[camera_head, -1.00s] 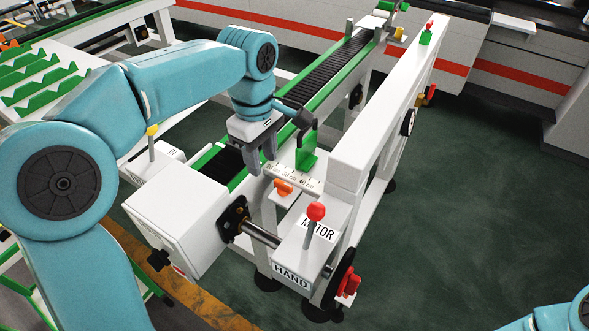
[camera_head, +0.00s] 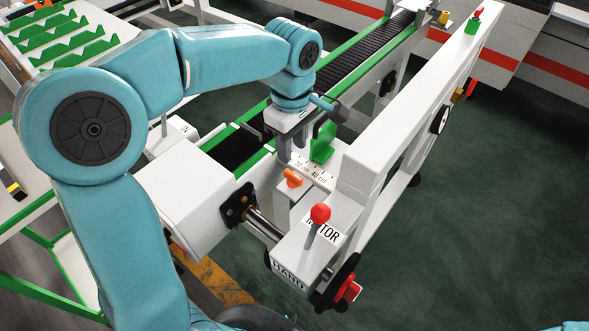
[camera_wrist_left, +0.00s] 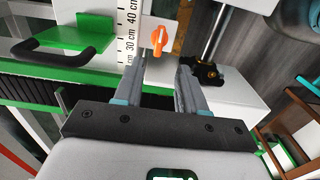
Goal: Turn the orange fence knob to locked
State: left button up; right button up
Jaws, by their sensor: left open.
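The orange fence knob (camera_head: 292,178) sits on a white plate beside the cm scale (camera_head: 314,172), at the near end of the conveyor. My left gripper (camera_head: 290,153) points down just behind and above the knob, open and empty. In the left wrist view the orange knob (camera_wrist_left: 158,39) shows just beyond the fingertips of my left gripper (camera_wrist_left: 166,62), in line with the gap between them. I see no contact. The knob's grip lies roughly along the picture's vertical in that view. My right gripper is out of view.
A green bracket (camera_head: 323,142) with a black handle (camera_wrist_left: 87,53) stands beside the scale. A red-topped lever (camera_head: 320,214) rises from the MOTOR/HAND box in front, near a handwheel (camera_head: 340,285). A long white beam (camera_head: 420,100) runs along the right. Open floor lies further right.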

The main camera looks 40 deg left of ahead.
aim_at(293, 175)
pick_arm(q)
notch_tip(293, 175, down, 8)
jog(key=shift+f, duration=0.15)
jog(key=shift+d+f, duration=0.15)
jog(key=shift+f, duration=0.35)
jog(key=shift+c, duration=0.3)
grip_shut()
